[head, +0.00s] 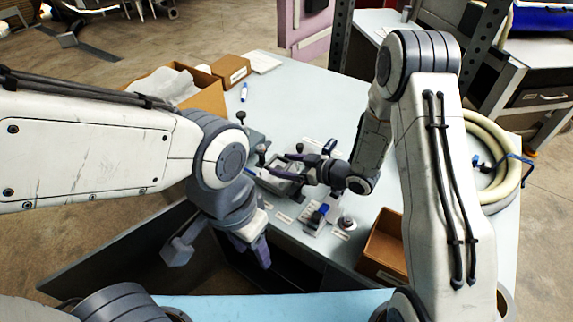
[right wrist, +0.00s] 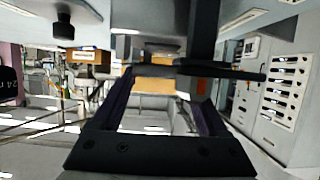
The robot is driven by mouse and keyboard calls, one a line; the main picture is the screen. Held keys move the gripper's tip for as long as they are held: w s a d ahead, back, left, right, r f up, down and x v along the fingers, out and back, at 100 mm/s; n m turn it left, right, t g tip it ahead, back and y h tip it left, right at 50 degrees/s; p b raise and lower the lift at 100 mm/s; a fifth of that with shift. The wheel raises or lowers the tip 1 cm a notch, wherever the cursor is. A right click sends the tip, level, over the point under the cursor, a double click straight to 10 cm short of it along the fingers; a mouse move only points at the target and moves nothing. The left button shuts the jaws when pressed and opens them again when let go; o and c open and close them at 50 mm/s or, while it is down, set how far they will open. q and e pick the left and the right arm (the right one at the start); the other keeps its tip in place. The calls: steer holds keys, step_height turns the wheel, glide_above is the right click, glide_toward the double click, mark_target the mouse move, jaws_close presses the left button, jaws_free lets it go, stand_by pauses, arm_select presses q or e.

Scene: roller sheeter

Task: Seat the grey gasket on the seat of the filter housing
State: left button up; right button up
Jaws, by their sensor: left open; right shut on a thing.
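My right gripper (head: 296,167) reaches in from the right, low over a grey metal apparatus (head: 268,178) with black knobs on the worktable. The filter housing cannot be told apart for sure here. In the right wrist view, its fingers (right wrist: 160,78) are shut on a dark bar-like part (right wrist: 225,73), beside a black upright post (right wrist: 204,35). I cannot make out a grey gasket in either view. My left gripper (head: 262,252) is open and empty, pointing down in front of the table's near edge, well apart from the apparatus.
The pale worktable (head: 315,105) has a cardboard box (head: 205,95) at back left and an open brown box (head: 383,248) at front right. A blue-topped grey block (head: 318,215) and a small round metal piece (head: 346,223) stand nearby. A coiled hose (head: 492,150) lies right. The table's back middle is clear.

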steer(key=shift+f+b, duration=0.8)
steer(key=shift+f, duration=0.15)
steer(key=shift+d+f, duration=0.1)
steer(key=shift+f, duration=0.1)
stand_by(0.5)
steer(key=o, duration=1.2)
steer(key=shift+o, duration=0.2)
steer(key=shift+f, duration=0.1)
steer(key=shift+s, duration=0.1)
steer(key=shift+r+p, duration=2.7)
steer(key=shift+r, duration=1.05)
